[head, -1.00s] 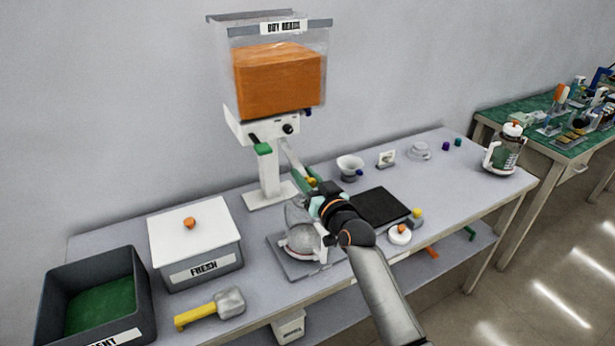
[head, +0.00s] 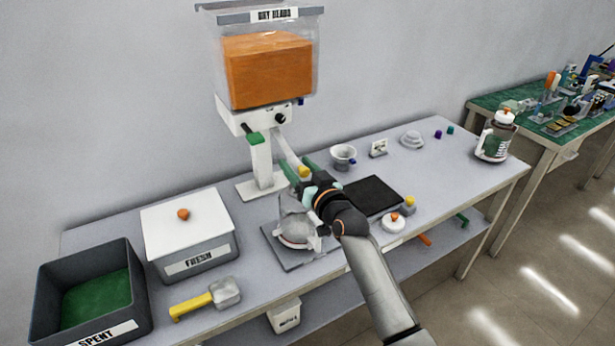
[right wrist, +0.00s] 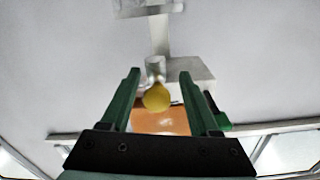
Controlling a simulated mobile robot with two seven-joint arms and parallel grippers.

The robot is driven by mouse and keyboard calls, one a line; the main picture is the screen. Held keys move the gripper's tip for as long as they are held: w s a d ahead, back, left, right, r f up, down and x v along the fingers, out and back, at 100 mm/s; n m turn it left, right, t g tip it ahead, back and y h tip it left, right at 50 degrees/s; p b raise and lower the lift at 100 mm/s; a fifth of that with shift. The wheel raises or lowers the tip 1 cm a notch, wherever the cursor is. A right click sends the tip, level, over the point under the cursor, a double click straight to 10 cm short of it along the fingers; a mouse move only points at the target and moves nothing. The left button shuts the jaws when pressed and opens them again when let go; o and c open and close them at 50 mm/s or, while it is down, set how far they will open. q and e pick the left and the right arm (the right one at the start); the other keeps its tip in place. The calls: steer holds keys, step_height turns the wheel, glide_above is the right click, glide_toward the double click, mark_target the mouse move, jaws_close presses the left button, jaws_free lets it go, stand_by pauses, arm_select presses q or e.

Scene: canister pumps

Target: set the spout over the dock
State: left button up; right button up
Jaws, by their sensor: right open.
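The dispenser (head: 245,118) stands at the back of the table. Its pale spout arm (head: 287,150) slopes down to the right and ends near a yellow knob (head: 304,171). My right gripper (head: 292,161) is open, its green fingers either side of the spout's end. In the right wrist view the yellow knob (right wrist: 157,97) sits between the open fingers (right wrist: 160,85), with a visible gap on each side. A grey plate (head: 283,262) with a clear-grey vessel (head: 297,230) lies below and in front; I cannot tell if this is the dock. My left gripper is not in view.
At left are a lidded FRESH bin (head: 190,260), a SPENT bin (head: 135,300) and a yellow-handled scoop (head: 205,300). A black mat (head: 374,194), a white funnel cup (head: 343,155) and a jug (head: 494,140) are to the right.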

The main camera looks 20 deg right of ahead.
steer(key=v, duration=1.2)
steer(key=s+f+n+g+h, duration=0.1)
steer(key=s+f+g, duration=0.7)
steer(key=s+f, duration=1.8)
step_height(320, 180, down, 4)
steer(key=shift+s+r+n+h, duration=0.15)
steer(key=shift+s+n+h, duration=0.1)
steer(key=shift+n+h, duration=0.05)
steer(key=shift+a, duration=0.15)
steer(key=shift+c, duration=1)
steer(key=shift+w, duration=0.15)
